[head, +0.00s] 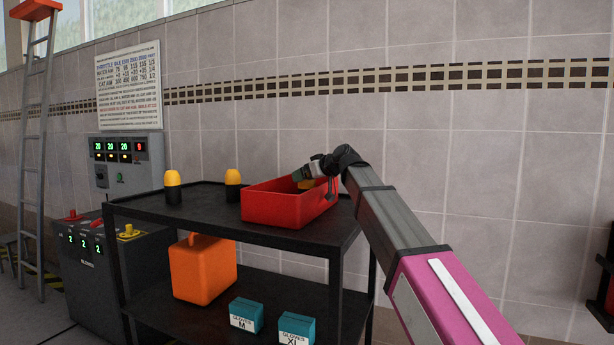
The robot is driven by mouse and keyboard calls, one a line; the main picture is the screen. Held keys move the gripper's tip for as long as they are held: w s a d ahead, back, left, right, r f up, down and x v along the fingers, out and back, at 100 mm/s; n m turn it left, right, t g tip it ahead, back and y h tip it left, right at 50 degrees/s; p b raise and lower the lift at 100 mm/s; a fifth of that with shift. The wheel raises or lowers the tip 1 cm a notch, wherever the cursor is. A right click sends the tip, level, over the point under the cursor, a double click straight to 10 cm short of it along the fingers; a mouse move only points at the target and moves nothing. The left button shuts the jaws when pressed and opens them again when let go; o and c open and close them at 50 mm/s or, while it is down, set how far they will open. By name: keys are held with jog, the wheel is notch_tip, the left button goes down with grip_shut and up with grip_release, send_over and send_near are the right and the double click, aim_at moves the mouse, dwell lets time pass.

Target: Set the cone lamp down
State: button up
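Two cone lamps with yellow domed tops and black bases stand upright on the black cart's top shelf, a left one (173,186) and a right one (233,185). A third yellow piece (307,184), perhaps another cone lamp, shows just below my gripper (304,176) at the red bin. Most of it is hidden by the bin wall and my gripper. My gripper is over the right part of the red bin (278,208). Its fingers are small and partly hidden, so I cannot tell whether they are shut on the yellow piece.
The cart's top shelf (215,217) has bare room left of and in front of the bin. Below stand an orange container (203,270) and two teal glove boxes (246,315). A control cabinet (85,265) and ladder (36,150) are at left. A tiled wall is behind.

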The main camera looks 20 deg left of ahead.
jog(key=shift+r, duration=0.15)
jog(key=v, duration=1.2)
